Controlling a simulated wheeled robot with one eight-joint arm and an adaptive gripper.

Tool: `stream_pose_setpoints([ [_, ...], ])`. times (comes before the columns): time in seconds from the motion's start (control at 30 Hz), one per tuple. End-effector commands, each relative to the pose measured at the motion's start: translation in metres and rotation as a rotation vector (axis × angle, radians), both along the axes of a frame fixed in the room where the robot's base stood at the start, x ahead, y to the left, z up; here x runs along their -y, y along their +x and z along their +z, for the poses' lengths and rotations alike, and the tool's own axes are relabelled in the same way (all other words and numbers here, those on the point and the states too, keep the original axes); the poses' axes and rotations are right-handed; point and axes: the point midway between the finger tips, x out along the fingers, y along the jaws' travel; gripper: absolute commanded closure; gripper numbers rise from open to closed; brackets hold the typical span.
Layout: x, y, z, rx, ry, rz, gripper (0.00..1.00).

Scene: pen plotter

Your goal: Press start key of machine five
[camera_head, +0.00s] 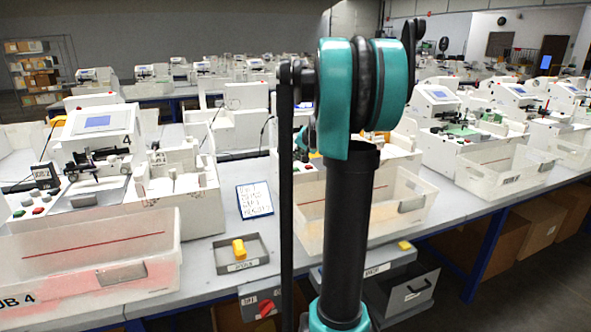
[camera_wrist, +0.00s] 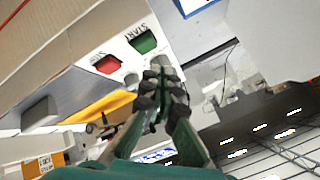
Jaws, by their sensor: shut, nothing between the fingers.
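In the wrist view a green key (camera_wrist: 146,42) lettered START sits on a white panel, beside a red key (camera_wrist: 107,64) whose lettering is upside down. My gripper (camera_wrist: 160,84) is shut and empty, with its dark fingertips just below the green key in the picture. A small gap shows between tips and key; the depth between them is hard to judge. No machine number shows in the wrist view. In the head view my arm hides my gripper and most of the machine behind it, so its number cannot be read.
Machine 4 (camera_head: 100,121) stands at the left with its own red and green keys and a clear bin (camera_head: 92,250). A small tray (camera_head: 241,256) holds a yellow object. A lettered card (camera_head: 254,199) lies near my arm. More machines (camera_head: 436,101) stand to the right.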

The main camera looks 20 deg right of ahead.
Motion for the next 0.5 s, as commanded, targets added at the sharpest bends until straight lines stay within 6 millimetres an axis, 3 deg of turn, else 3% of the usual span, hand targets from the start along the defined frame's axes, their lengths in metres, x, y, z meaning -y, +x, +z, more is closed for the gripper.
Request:
stream_pose_setpoints([
  [0.2, -0.0002, 0.0001, -0.0108, 0.001, 0.001, 0.001, 1.0],
  [0.5, -0.0002, 0.0, -0.0117, 0.0, 0.001, 0.001, 1.0],
])
